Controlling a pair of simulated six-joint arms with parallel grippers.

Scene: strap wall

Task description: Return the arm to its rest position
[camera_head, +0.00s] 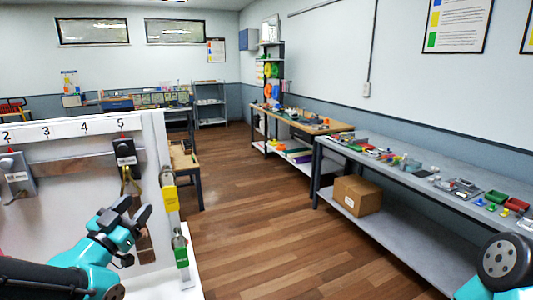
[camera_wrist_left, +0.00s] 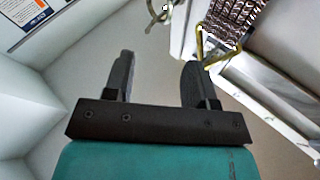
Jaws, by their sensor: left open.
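My left gripper (camera_head: 134,207) is open in front of the white board (camera_head: 75,190) at the left of the head view. In the left wrist view its two dark fingers (camera_wrist_left: 158,60) stand apart with nothing between them. A brass-coloured hook (camera_wrist_left: 215,45) and a woven brown strap (camera_wrist_left: 236,14) show beyond the right finger, apart from it as far as I can tell. In the head view the hook hangs below a black block (camera_head: 124,152) under number 5. The strap (camera_head: 146,243) is partly hidden by the gripper. My right arm shows at bottom right; its gripper is out of view.
A grey block (camera_head: 17,175) hangs under number 2. Yellow (camera_head: 170,197) and green (camera_head: 181,256) tags sit on the board's right edge. A grey bench (camera_head: 430,180) with small parts and a cardboard box (camera_head: 357,195) stand at right. The wooden floor (camera_head: 260,230) between is clear.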

